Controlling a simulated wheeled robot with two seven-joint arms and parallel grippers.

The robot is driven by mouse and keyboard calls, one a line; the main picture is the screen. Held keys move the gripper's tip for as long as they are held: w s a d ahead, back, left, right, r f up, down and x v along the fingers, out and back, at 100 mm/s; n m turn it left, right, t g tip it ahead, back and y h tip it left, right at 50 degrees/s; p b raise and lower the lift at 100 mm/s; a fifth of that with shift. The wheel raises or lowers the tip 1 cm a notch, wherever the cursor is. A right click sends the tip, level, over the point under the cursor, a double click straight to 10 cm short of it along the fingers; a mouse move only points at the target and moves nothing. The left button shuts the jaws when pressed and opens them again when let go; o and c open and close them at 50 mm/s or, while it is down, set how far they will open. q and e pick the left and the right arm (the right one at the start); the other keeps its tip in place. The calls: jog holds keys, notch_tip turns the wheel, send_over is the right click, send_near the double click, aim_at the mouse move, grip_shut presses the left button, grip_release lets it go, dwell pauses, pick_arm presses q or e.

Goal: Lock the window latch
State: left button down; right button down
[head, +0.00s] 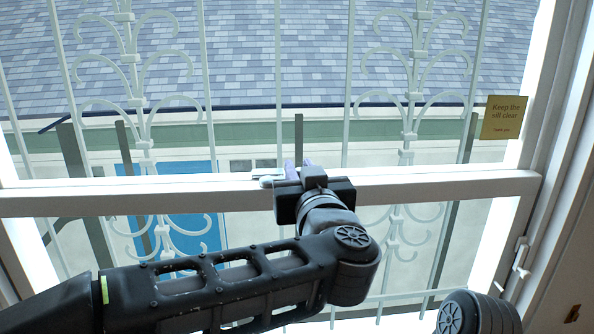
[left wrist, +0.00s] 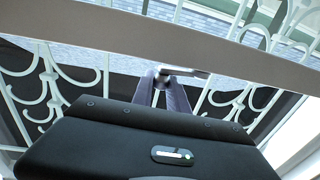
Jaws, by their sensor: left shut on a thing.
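The window latch (head: 268,178) is a small light-grey metal piece on the white middle rail (head: 130,199) of the window. My left gripper (head: 297,166) reaches up to the rail from below, just right of the latch's visible end. Its purple-grey fingers are shut on the latch. In the left wrist view the latch (left wrist: 192,73) shows as a short silver lever at the rail's edge, pointing right, with its round end between the fingertips (left wrist: 163,78). The fingers and gripper body hide part of the latch. My right gripper is not in view.
White scrolled bars (head: 413,85) stand outside the glass. A yellow sign (head: 503,117) reading "Keep the sill clear" is at the upper right. A white handle (head: 521,257) is on the right frame. Part of my other arm shows at the bottom right.

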pick_arm(q)
jog(key=shift+w+d+n+g+y, duration=0.15)
jog(key=shift+w+n+y, duration=0.1)
jog(key=shift+n+y, duration=0.35)
jog(key=shift+w+n+g+y, duration=0.2)
jog(key=shift+n+y, duration=0.1)
jog(key=shift+y, duration=0.5)
jog(key=shift+r+y, duration=0.1)
jog(key=shift+y, duration=0.2)
jog(key=c, duration=1.3)
grip_release()
jog(key=shift+w, duration=0.1)
jog(key=shift+s+d+b, duration=0.2)
jog(key=shift+s+b, duration=0.15)
jog(key=shift+s, duration=0.25)
jog(key=b+v, duration=0.2)
jog(key=v, duration=0.4)
jog(key=shift+s+b, duration=0.3)
